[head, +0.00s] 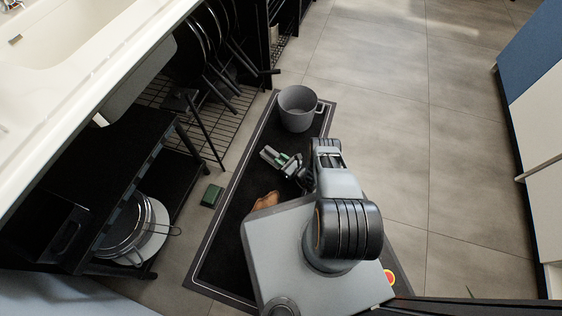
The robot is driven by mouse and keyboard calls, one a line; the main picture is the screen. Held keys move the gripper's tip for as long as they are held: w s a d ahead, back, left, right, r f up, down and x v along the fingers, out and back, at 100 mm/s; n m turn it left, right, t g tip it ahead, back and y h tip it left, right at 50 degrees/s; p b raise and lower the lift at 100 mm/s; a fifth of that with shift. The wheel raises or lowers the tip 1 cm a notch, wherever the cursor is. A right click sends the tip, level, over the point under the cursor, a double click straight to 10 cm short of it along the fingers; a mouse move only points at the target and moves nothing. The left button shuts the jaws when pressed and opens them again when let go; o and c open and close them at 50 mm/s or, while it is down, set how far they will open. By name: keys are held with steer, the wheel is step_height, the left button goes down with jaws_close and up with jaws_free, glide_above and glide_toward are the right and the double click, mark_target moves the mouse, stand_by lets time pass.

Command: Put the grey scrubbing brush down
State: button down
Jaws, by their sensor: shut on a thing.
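My gripper (281,160) reaches out from my arm over the black mat, to the left of the arm. It is shut on a small grey thing (268,154), which I take to be the grey scrubbing brush. It shows only as a small shape at the jaws, and its bristles and handle cannot be told apart here. I cannot tell how high it is above the mat.
A grey bucket (297,118) stands on the mat (232,222) beyond my gripper. A brown thing (265,201) lies on the mat near my base. A dark green block (211,196) lies on the floor left of the mat. Black shelves with pans (125,230) stand left. The right floor is clear.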

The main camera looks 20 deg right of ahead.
steer(key=shift+f, duration=0.2)
steer(key=c, duration=0.9)
jaws_free()
steer(key=shift+c, duration=0.2)
steer(key=shift+o, duration=0.3)
